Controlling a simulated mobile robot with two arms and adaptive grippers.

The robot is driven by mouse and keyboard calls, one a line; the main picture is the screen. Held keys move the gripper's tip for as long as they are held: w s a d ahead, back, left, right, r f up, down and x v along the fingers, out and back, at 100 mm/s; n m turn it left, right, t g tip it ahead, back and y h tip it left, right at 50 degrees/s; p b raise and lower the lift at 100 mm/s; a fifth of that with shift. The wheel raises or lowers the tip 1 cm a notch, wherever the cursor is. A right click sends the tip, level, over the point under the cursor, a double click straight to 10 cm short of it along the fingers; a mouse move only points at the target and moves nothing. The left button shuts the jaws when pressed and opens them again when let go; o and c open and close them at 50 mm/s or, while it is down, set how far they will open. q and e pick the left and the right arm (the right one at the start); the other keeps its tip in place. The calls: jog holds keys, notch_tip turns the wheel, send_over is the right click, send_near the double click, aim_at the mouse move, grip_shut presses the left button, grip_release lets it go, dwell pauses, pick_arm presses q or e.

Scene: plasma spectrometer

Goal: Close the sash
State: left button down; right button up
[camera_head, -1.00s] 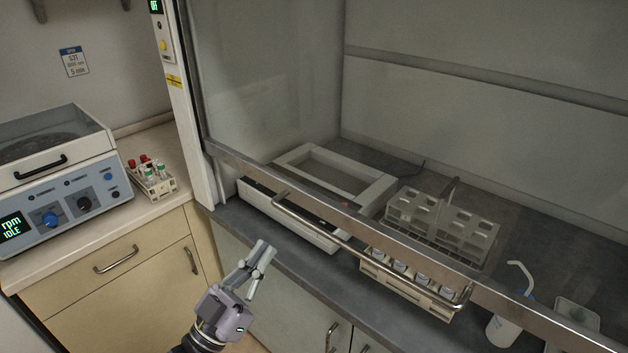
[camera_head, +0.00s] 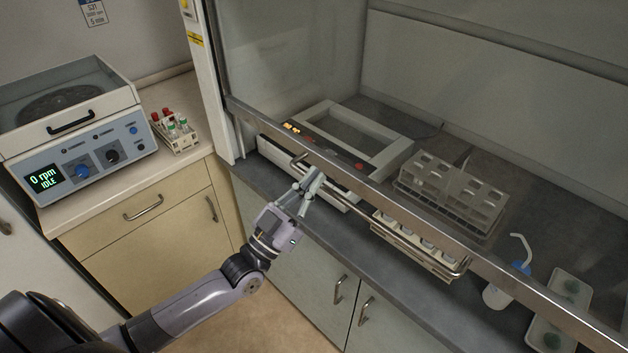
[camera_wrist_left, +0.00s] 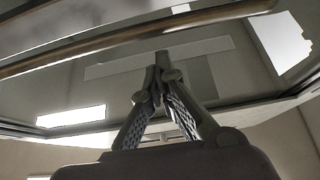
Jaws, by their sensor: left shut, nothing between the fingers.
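The fume hood sash is a clear pane with a metal bottom rail (camera_head: 405,213) running slantwise across the head view. It is partly raised, with an open gap between the rail and the hood's worktop. A long bar handle (camera_head: 360,204) is fixed along the rail. My left gripper (camera_head: 311,180) is at the left part of this handle, its fingers shut and empty. In the left wrist view the shut fingertips (camera_wrist_left: 162,56) point up towards the rail and handle bar (camera_wrist_left: 130,38). I cannot tell whether they touch the handle. My right gripper is not in view.
Inside the hood stand a hotplate-like device (camera_head: 345,200), a tube rack (camera_head: 455,190), a wash bottle (camera_head: 497,297) and a small tray (camera_head: 552,335). A second rack with vials (camera_head: 415,243) sits near the front edge. A centrifuge (camera_head: 75,130) and tube rack (camera_head: 176,133) are at left.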

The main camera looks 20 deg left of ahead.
pick_arm(q)
jog(key=shift+w+f, duration=0.1)
jog(key=shift+f, duration=0.65)
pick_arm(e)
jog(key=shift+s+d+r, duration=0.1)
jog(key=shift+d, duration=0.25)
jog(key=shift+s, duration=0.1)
pick_arm(q)
notch_tip(320, 180, down, 20)
jog(key=b, duration=1.5)
jog(key=shift+b, duration=0.3)
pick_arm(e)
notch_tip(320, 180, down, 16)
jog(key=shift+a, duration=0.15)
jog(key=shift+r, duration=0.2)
